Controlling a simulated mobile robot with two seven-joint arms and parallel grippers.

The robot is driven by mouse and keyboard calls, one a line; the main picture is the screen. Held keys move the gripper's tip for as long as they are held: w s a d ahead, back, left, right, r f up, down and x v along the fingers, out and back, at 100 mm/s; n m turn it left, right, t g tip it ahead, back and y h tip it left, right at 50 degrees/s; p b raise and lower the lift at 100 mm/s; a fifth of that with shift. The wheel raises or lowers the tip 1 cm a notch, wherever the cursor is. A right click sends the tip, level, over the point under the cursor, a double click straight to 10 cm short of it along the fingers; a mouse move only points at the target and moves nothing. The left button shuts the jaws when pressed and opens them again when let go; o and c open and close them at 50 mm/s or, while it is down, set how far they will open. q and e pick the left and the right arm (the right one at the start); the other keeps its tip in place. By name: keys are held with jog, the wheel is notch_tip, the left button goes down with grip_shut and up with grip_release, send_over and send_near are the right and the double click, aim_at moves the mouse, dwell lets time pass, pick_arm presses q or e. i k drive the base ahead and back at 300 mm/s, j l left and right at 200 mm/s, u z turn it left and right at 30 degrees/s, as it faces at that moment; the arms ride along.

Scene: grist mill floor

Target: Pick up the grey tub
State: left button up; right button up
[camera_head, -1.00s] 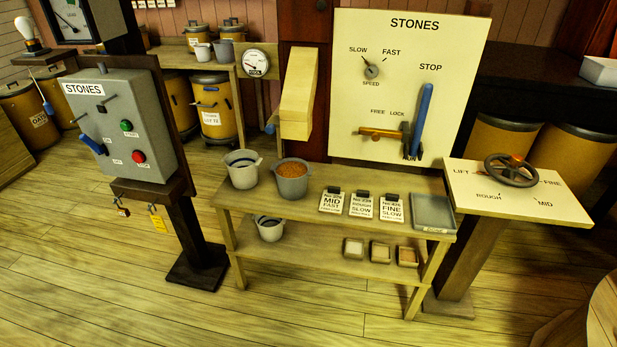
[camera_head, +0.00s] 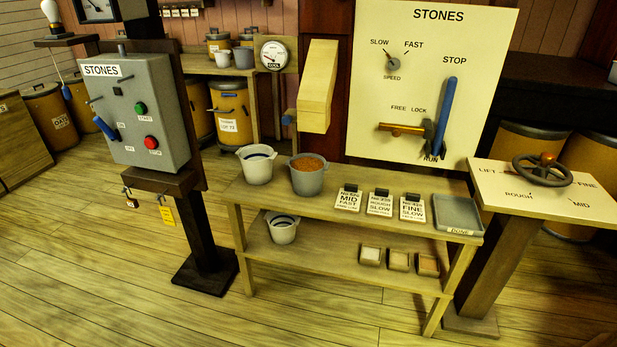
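A grey tub (camera_head: 307,183) filled with brown grain stands upright on the top shelf of the wooden bench (camera_head: 390,225), near its left end. A white tub (camera_head: 257,167) with a dark blue band inside stands just left of it. Another pale tub (camera_head: 283,229) with a dark band inside sits on the lower shelf. A smaller grey tub (camera_head: 243,58) stands on the back bench beside a small white tub (camera_head: 222,58). Neither of my grippers shows in the view.
A STONES control box (camera_head: 145,115) on a dark post stands left of the bench. Three cards (camera_head: 380,203) and a grey tray (camera_head: 457,213) lie on the bench's right half. A handwheel table (camera_head: 545,195) stands at right. Floor in front is clear.

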aim_at(307, 170)
jog(key=z, duration=3)
jog(key=u, duration=2.55)
jog(key=i+j+z, duration=0.15)
jog(key=z, duration=0.2)
jog(key=i+j+z, duration=0.1)
jog(key=j+z, duration=0.2)
jog(key=i+j+z, duration=0.1)
jog(key=j+z, duration=0.25)
